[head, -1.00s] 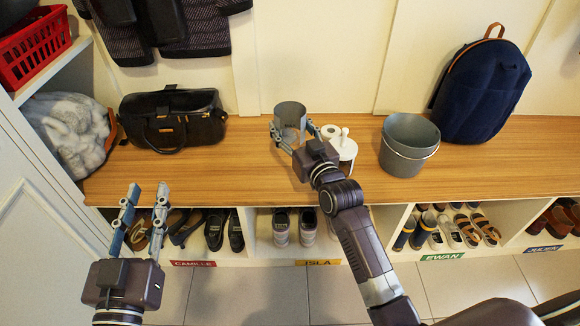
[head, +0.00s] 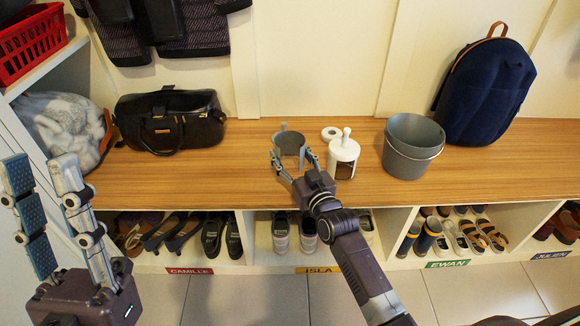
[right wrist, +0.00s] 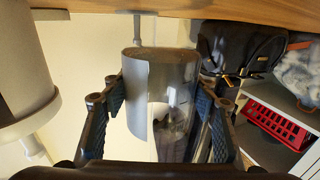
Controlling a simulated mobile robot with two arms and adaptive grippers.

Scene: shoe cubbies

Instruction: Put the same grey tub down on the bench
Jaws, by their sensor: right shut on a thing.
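The small grey tub (head: 290,145) is upright at the middle of the bench (head: 240,185) in the head view. My right gripper (head: 284,162) is shut on its sides. In the right wrist view, which is upside down, the tub (right wrist: 160,95) sits between both fingers. A strip of pale wall shows there between the tub and the bench (right wrist: 210,8), so it appears slightly raised; contact cannot be told for certain. My left gripper (head: 45,195) is open and empty at the lower left, in front of the bench.
A white canister (head: 343,155) with a knob stands just right of the tub, with a white ring (head: 331,133) behind it. A larger grey bucket (head: 410,150) and navy backpack (head: 487,90) stand further right. A black bag (head: 170,122) sits left. Bench is clear between bag and tub.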

